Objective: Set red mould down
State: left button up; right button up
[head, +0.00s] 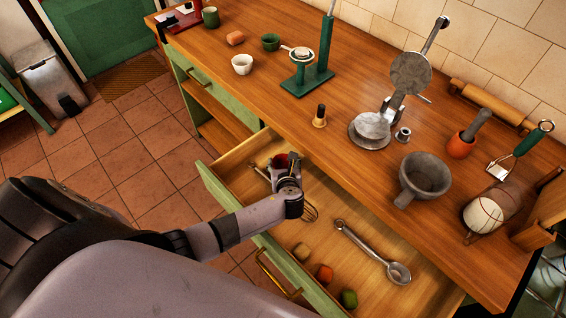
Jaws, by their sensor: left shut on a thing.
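The red mould (281,161) shows only as a small patch of dark red at my left gripper (281,163). The gripper and wrist hide most of it. My left gripper is shut on the mould, over the far left part of the open drawer (248,153). I cannot tell whether the mould touches the drawer floor. My right gripper is not in view.
A whisk (310,212) lies partly under my left wrist. A metal scoop (372,251) and small pieces, one red-orange (325,274) and one green (348,298), lie nearer. The wooden counter (290,120) holds a grey mortar (425,175) and a waffle-style press (372,128).

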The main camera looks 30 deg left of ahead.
pick_arm(q)
jog(key=shift+f, duration=0.1)
jog(key=o, duration=1.1)
jog(key=shift+o, duration=0.2)
jog(key=shift+r, duration=0.2)
jog(key=shift+s+d+r, duration=0.1)
jog(key=shift+s+d, duration=0.1)
jog(key=shift+s, duration=0.1)
jog(key=v, duration=1.1)
jog(key=shift+s+d+p, duration=0.1)
jog(key=shift+d+p, duration=0.05)
jog(key=shift+p, duration=0.2)
